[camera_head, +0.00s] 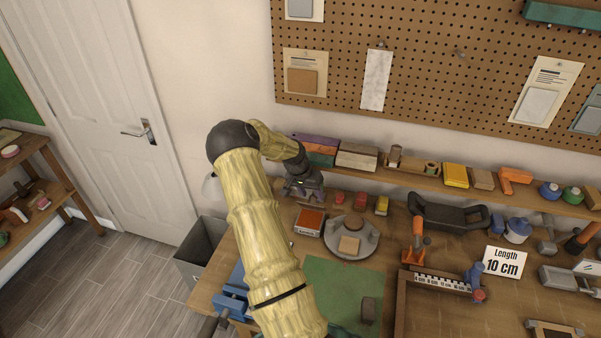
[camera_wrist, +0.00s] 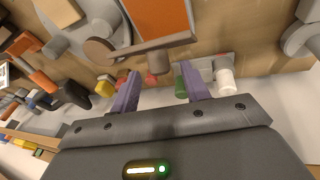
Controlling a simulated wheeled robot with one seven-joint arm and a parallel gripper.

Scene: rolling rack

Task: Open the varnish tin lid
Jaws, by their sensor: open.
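A small square tin with an orange top and a pale metallic side, which looks like the varnish tin (camera_head: 309,221), stands on the workbench left of a round grey plate. In the wrist view an orange panel (camera_wrist: 160,16) with a brownish bar along its near edge shows at the top; it seems to be the same tin. My gripper (camera_head: 304,192) is above the bench, just behind the tin. In the wrist view its two purple fingers (camera_wrist: 157,78) are apart with nothing held between them. I cannot tell whether the lid is raised.
The round grey plate (camera_head: 337,252) with a wooden block stands close right of the tin. Small red (camera_head: 360,199) and yellow (camera_head: 381,206) items stand behind it. A back shelf (camera_head: 430,184) carries blocks and bottles. A green mat (camera_head: 335,287) lies in front.

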